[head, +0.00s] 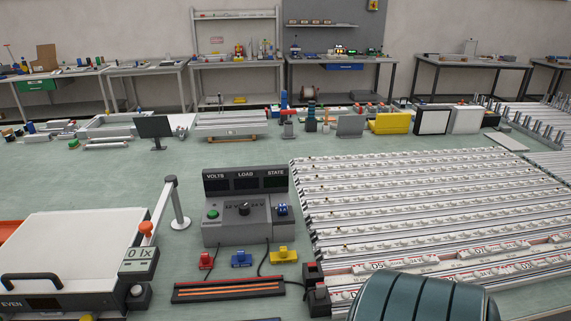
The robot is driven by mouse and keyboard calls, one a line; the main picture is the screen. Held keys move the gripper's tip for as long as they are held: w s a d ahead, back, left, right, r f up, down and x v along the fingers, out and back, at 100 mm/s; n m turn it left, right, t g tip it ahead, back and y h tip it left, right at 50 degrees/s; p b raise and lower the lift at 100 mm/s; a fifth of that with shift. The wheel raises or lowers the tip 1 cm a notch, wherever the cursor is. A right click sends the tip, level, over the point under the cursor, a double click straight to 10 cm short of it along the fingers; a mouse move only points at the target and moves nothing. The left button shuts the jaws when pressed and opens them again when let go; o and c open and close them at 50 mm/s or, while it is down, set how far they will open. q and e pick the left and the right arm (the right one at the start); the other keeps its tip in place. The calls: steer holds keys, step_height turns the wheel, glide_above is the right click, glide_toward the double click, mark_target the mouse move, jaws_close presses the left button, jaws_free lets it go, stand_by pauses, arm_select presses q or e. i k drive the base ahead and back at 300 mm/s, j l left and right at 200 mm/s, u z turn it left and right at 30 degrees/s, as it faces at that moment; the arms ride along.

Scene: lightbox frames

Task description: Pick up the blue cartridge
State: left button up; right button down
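No part is clearly marked as the blue cartridge. A small blue block (241,259) sits on the bench in front of the grey meter box, between a red block (206,261) and a yellow block (283,255). Another small blue part (282,210) is on the right side of the meter box (230,228). I cannot tell which of these is the cartridge. Neither of my grippers is in view.
A white machine (70,255) with a black handle fills the left. A dark slotted bar (228,291) lies before the blocks. Rows of white strips (420,215) cover the right. A dark ribbed rounded shape (425,298), unidentified, rises at the lower right.

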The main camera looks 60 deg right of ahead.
mark_target(282, 207)
steer(key=z, duration=1.9)
